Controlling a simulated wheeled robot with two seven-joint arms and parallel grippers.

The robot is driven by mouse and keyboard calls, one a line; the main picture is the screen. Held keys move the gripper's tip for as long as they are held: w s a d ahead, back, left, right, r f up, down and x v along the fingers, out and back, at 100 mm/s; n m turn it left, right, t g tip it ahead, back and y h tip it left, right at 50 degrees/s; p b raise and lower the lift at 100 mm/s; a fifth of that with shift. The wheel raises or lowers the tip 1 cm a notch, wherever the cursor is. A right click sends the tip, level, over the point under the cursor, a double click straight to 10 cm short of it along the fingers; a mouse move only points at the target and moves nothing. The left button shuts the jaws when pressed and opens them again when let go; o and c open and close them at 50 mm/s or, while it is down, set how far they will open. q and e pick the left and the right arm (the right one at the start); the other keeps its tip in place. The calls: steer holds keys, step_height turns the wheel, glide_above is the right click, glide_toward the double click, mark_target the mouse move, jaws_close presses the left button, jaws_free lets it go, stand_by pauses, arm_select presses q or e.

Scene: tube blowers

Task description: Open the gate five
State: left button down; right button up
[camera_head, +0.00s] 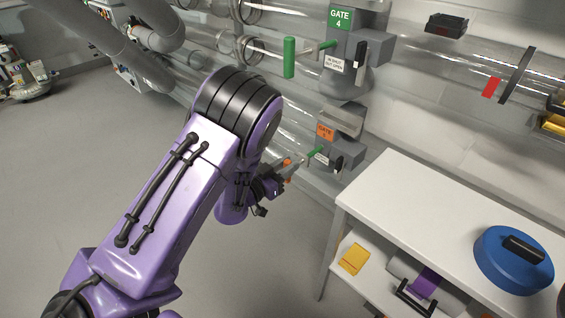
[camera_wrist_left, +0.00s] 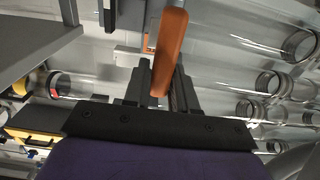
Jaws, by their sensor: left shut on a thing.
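Gate five's grey box (camera_head: 340,150) is mounted on the clear tubes, low at the centre right, with an orange label (camera_head: 325,132) partly blocked from easy reading. A short green rod (camera_head: 314,153) sticks out from it to the left. My left gripper (camera_head: 284,170) is at the outer end of this rod. In the left wrist view an orange handle (camera_wrist_left: 169,50) runs between the fingers of my left gripper (camera_wrist_left: 160,88), which are shut on it. My right gripper is in neither view.
Gate four (camera_head: 340,45), with a green handle (camera_head: 289,57), is above gate five. A white table (camera_head: 430,205) stands close on the right, with a blue round object (camera_head: 505,270) on it. Clear tubes run behind. Open floor lies to the left.

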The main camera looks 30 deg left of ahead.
arm_select(q)
steer(key=c, duration=1)
jaws_free()
steer(key=b+v, duration=0.1)
steer(key=v, duration=0.9)
steer(key=shift+s, duration=0.2)
